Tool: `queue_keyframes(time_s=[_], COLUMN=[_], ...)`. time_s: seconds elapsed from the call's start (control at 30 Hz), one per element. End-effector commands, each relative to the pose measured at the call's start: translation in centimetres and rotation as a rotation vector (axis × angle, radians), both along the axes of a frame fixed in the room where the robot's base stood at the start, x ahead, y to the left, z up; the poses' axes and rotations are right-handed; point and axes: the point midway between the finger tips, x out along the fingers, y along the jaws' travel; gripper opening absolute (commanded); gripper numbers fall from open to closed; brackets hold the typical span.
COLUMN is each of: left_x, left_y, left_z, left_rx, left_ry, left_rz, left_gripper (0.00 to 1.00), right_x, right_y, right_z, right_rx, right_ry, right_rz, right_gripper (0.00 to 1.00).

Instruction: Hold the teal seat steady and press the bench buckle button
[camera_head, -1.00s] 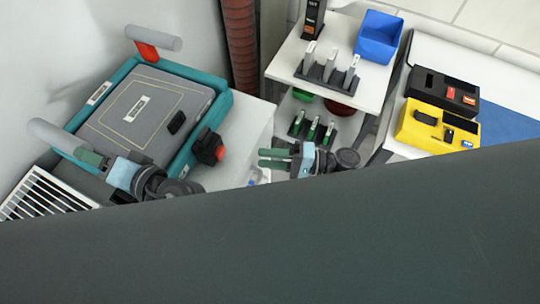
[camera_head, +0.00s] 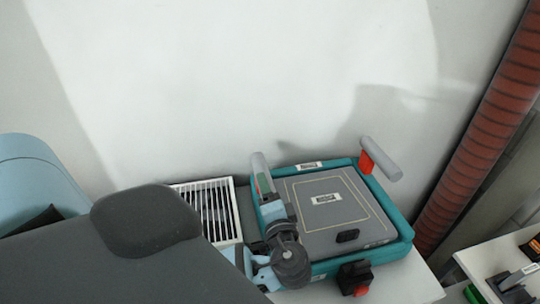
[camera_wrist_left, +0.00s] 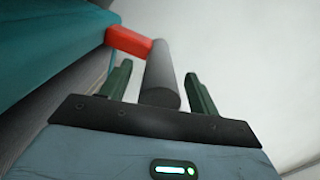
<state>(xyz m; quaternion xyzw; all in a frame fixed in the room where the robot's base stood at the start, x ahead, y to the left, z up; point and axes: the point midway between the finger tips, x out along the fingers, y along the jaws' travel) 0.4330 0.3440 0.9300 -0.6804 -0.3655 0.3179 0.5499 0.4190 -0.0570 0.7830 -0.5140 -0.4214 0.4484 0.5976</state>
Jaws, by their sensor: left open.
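The teal seat (camera_head: 402,249) has a grey padded top with a label and stands on a white surface in the head view. A black buckle with a red button (camera_head: 361,290) is on its front side. A grey bar handle (camera_head: 258,162) is at the seat's left end. My left gripper (camera_head: 264,184) is at this handle. In the left wrist view, its two green fingers (camera_wrist_left: 158,74) are apart, with the grey handle (camera_wrist_left: 160,82) between them and a red bracket (camera_wrist_left: 128,40) behind. My right gripper is out of view.
A second grey handle (camera_head: 382,160) on a red bracket is at the seat's right end. A white slatted grille (camera_head: 211,212) lies left of the seat. A ribbed red-brown pipe (camera_head: 484,130) rises at right, and a white shelf (camera_head: 480,258) is partly in view. The wall is behind.

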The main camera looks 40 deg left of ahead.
Motion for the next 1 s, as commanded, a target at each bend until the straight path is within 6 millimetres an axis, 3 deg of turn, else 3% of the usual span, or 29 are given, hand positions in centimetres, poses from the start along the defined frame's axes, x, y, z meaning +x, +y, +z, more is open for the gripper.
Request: queue_keyframes(time_s=[0.23,0.7,0.97,1.0], left_x=[0.03,0.01,-0.01,-0.01], left_y=[0.04,0.01,0.0,0.0], left_z=[0.0,-0.01,-0.01,-0.02], left_rx=[0.0,0.0,0.0,0.0], left_ry=[0.0,0.0,0.0,0.0], left_rz=[0.0,0.0,0.0,0.0], left_gripper=[0.6,0.0,0.0,0.0], right_x=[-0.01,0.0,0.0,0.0], right_y=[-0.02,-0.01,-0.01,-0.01], right_z=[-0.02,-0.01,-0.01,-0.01], right_rx=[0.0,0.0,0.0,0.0], right_ry=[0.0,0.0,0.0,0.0], right_rz=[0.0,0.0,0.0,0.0], right_gripper=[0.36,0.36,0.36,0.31])
